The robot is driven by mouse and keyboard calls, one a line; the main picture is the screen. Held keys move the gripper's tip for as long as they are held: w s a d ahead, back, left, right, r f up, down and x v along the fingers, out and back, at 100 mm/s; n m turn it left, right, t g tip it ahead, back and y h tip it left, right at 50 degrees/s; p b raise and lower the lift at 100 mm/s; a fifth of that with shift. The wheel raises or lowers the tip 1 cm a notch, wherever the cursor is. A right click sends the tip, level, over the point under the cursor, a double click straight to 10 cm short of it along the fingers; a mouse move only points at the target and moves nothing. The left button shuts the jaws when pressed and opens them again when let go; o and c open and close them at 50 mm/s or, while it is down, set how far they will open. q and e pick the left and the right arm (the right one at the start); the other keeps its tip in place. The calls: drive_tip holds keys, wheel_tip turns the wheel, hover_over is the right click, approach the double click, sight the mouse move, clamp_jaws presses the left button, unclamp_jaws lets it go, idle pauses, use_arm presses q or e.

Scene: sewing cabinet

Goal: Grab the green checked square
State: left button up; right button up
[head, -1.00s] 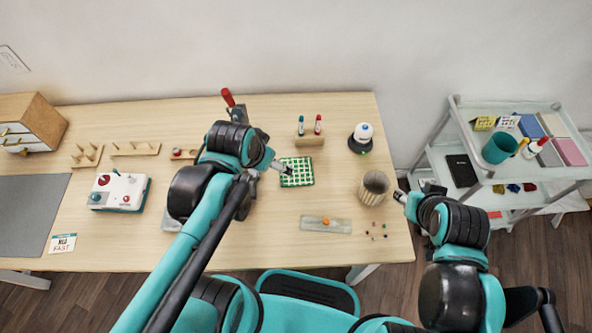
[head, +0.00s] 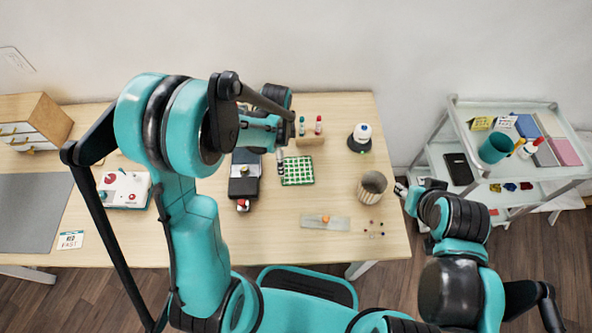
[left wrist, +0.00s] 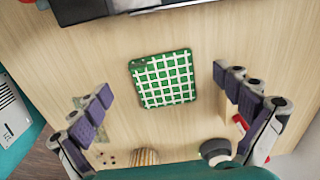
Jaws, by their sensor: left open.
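The green checked square (head: 298,171) lies flat on the table, right of the black device. It also shows in the left wrist view (left wrist: 162,79), lying between and ahead of the two fingers, with clear table on both sides of it. My left gripper (left wrist: 168,108) is open and empty above the table, its fingers wide apart. In the head view my left gripper (head: 280,160) is mostly hidden by its arm, with a fingertip showing at the square's left edge. My right gripper (head: 402,190) is off the table's right edge, too small to tell its state.
A black device (head: 244,178) stands left of the square. A wooden block with small bottles (head: 310,134) is behind it. A ribbed cup (head: 371,187) and a grey strip (head: 325,222) are to the right and front. A white trolley (head: 480,170) stands at the right.

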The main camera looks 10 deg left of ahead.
sight(297, 169)
use_arm(q)
drive_tip(key=f+b, duration=0.1)
drive_tip(key=f, duration=0.2)
drive_tip(key=f+b, duration=0.2)
drive_tip(key=f, duration=0.1)
drive_tip(key=shift+d+f, duration=0.2)
drive_tip(key=shift+f, duration=0.15)
drive_tip(key=shift+r, duration=0.1)
drive_tip(key=shift+c, duration=0.6)
drive_tip(key=shift+s, duration=0.1)
drive_tip(key=c, duration=2)
